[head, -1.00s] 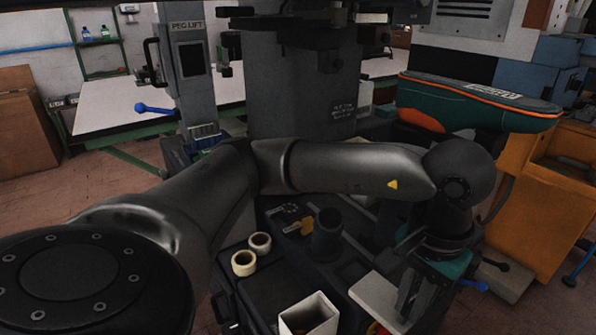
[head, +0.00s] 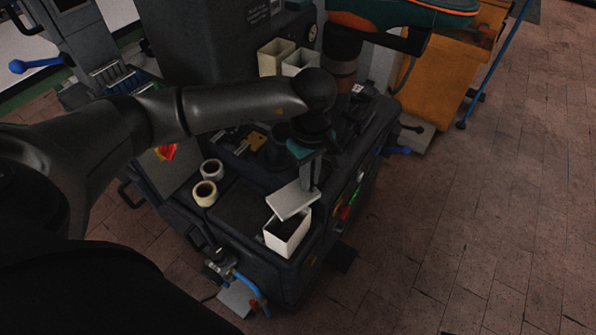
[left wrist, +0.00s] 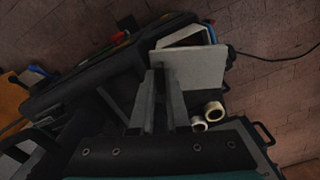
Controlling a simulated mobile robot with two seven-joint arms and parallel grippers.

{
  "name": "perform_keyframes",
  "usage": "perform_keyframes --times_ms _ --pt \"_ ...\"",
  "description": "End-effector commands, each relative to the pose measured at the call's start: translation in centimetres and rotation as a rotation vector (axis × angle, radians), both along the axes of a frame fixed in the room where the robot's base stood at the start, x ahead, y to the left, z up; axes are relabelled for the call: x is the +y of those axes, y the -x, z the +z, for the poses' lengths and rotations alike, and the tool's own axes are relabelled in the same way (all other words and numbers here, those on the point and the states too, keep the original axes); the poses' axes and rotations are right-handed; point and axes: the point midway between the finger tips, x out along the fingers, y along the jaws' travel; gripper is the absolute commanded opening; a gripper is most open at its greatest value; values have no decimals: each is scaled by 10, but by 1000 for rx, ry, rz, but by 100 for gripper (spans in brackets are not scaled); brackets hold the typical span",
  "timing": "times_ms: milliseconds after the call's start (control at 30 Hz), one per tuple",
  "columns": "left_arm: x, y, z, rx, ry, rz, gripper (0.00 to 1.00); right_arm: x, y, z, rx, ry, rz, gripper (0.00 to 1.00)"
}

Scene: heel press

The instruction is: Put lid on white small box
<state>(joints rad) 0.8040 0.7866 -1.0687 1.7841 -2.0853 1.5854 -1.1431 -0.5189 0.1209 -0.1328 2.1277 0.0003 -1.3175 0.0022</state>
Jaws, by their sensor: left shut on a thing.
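The white small box (head: 288,238) stands open at the front corner of the dark machine top. My left gripper (head: 309,188) is shut on the lid (head: 290,201), a flat pale plate, gripping it near its right edge. The lid is just above and behind the box, hiding its rear rim, with the front of the opening showing. In the left wrist view, the lid (left wrist: 190,70) lies beyond the fingers (left wrist: 158,98) and covers part of the box (left wrist: 180,37). Whether lid and box touch, I cannot tell. My right gripper is out of view.
Two tape rolls (head: 207,182) sit left of the box on the machine top (head: 240,208). Two pale open containers (head: 274,58) stand at the back. A teal and orange machine part (head: 400,14) overhangs the back right. Open floor lies to the right.

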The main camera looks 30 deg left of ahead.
Motion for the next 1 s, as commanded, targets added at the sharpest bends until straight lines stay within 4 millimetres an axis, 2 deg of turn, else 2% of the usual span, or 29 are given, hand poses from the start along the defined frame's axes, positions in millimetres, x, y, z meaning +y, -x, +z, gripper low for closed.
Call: perform_keyframes --times_ms 33,133,233,567,1000 --pt "3 1 -2 5 -1 51 0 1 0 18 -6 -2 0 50" --pt "11 2 -11 7 -5 165 0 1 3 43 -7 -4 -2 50" --pt "18 3 -19 6 -7 270 0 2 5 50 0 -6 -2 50" --pt "24 4 -28 2 -8 346 0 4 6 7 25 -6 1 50" --pt "25 4 -29 3 -8 355 0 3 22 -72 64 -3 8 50"
